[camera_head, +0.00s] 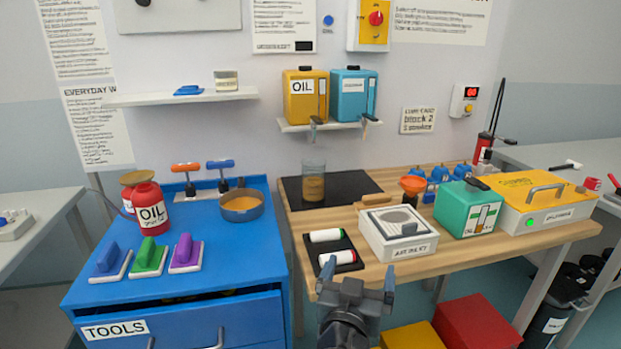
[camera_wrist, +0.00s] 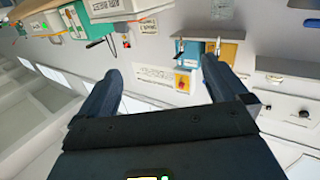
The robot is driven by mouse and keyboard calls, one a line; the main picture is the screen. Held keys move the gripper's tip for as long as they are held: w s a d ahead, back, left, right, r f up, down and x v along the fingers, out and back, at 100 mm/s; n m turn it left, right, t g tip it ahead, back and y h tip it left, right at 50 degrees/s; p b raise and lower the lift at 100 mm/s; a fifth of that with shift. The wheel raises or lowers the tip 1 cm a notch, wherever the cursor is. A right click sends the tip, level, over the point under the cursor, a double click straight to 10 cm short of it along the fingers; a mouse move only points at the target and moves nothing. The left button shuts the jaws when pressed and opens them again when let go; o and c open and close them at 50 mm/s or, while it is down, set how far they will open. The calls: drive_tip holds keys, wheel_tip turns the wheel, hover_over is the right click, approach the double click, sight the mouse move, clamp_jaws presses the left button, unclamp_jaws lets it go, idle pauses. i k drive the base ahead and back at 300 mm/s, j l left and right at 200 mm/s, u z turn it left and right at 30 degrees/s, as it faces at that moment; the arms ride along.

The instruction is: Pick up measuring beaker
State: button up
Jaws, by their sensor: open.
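The measuring beaker (camera_head: 313,180) looks like a clear, upright cylinder with brown content in its lower part. It stands on a black mat (camera_head: 348,187) at the back left of the wooden bench. My gripper (camera_head: 357,274) is open and empty at the bench's front edge, nearer the camera than the beaker, lower in the picture and to its right. The wrist view shows the two spread fingers of my gripper (camera_wrist: 161,70) with nothing between them. I cannot make out the beaker in that tilted wrist view.
A black tray with white rollers (camera_head: 327,236) and a white box labelled air inlet (camera_head: 398,234) stand on the bench's front part. An orange funnel (camera_head: 412,185) is right of the mat. A blue tool cabinet (camera_head: 215,262) stands left.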

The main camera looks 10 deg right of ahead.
sight(313, 169)
drive_tip(key=i, duration=1.25)
